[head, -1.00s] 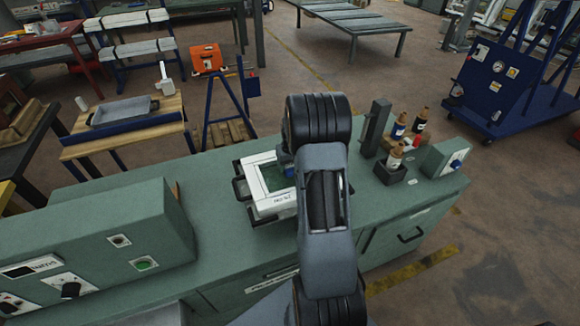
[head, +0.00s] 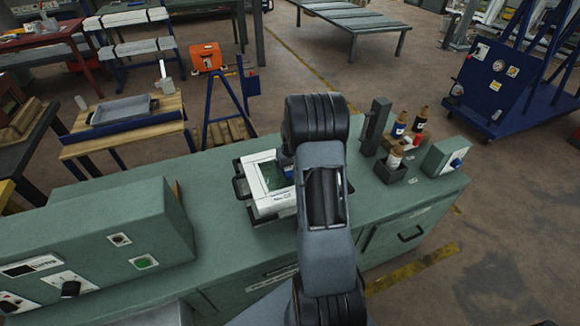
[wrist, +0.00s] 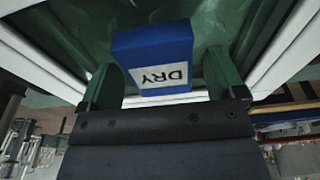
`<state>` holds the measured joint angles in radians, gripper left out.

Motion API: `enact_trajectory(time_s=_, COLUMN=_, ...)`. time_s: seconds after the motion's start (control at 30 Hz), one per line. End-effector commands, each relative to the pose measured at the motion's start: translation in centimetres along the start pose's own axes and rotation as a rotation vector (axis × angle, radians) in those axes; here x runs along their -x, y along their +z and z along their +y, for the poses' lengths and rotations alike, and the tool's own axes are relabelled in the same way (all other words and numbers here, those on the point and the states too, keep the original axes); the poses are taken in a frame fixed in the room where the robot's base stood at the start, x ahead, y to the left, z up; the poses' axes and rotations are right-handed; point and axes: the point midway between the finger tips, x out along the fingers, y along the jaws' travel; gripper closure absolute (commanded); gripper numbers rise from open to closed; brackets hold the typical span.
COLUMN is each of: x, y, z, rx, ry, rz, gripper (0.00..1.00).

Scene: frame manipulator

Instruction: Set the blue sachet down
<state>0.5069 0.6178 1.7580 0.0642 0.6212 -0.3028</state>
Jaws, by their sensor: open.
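The blue sachet (wrist: 152,50), a small block with a white label reading DRY, is between the two dark green fingers of my gripper (wrist: 160,70) in the wrist view. The fingers are open, with a gap visible on each side of the sachet. Behind it is the green inside of a white-rimmed frame (wrist: 288,50). In the head view the same white frame (head: 270,205) sits on the green bench, with my arm covering its right part. My gripper is mostly hidden there. I cannot tell whether the sachet rests on the green surface.
The green bench (head: 215,215) carries a control box (head: 125,230) on the left. Bench top around the frame is partly clear.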

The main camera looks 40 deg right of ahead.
Motion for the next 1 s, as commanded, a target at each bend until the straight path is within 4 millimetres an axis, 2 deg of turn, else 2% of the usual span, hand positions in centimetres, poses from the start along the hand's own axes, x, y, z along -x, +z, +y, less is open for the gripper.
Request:
enact_trajectory(time_s=0.17, x=0.9, y=-0.1, z=0.0, rx=0.000, ry=0.001, rz=0.003, gripper=0.11)
enact_trajectory(time_s=0.6, x=8.9, y=-0.1, z=0.0, rx=0.000, ry=0.001, rz=0.005, gripper=0.11)
enact_trajectory(time_s=0.83, x=11.6, y=-0.1, z=0.0, rx=0.000, ry=0.000, rz=0.002, gripper=0.11)
enact_trajectory(time_s=0.93, x=12.8, y=0.2, z=-0.9, rx=0.009, ry=0.001, rz=0.008, gripper=0.11)
enact_trajectory(time_s=1.0, x=14.3, y=0.9, z=-2.5, rx=0.026, ry=0.001, rz=0.022, gripper=0.11)
